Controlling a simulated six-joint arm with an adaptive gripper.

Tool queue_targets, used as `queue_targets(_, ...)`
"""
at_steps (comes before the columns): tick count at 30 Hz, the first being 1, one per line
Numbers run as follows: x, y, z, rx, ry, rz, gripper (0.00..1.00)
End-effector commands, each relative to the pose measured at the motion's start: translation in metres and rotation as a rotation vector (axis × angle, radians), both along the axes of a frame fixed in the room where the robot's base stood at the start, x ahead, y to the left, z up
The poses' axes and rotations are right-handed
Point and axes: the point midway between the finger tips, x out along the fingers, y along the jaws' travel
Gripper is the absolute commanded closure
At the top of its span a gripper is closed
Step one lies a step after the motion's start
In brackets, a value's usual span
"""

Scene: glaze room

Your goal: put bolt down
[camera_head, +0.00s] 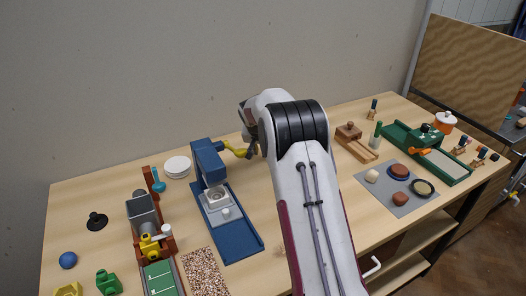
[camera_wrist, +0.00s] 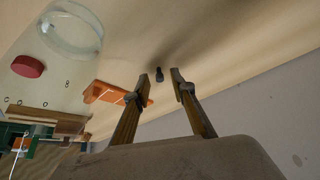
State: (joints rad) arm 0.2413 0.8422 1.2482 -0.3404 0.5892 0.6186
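In the wrist view, my gripper (camera_wrist: 160,76) has its two fingers spread apart. A small dark piece, possibly the bolt (camera_wrist: 159,74), shows between the fingertips with a gap on each side. It appears to be at the pale wooden tabletop, near a soft shadow; I cannot tell its exact distance from the fingers. In the head view my gripper is mostly hidden behind my arm, near the yellow lever (camera_head: 236,150) of the blue press (camera_head: 209,162). The bolt cannot be made out there.
In the wrist view, an orange piece (camera_wrist: 106,92), a red disc (camera_wrist: 28,67) and a clear round dish (camera_wrist: 70,32) lie to the left. In the head view, a grey mat (camera_head: 398,208) and green tray unit (camera_head: 455,167) stand right, and white plates (camera_head: 177,166) left.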

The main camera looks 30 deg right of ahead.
Motion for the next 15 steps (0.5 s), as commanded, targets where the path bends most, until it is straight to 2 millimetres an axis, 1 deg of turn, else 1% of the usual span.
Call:
queue_targets(1,-0.001,0.001,0.005,0.0,-0.002,0.001,0.75)
queue_targets(15,-0.021,0.015,0.047,0.0,-0.002,0.0,0.75)
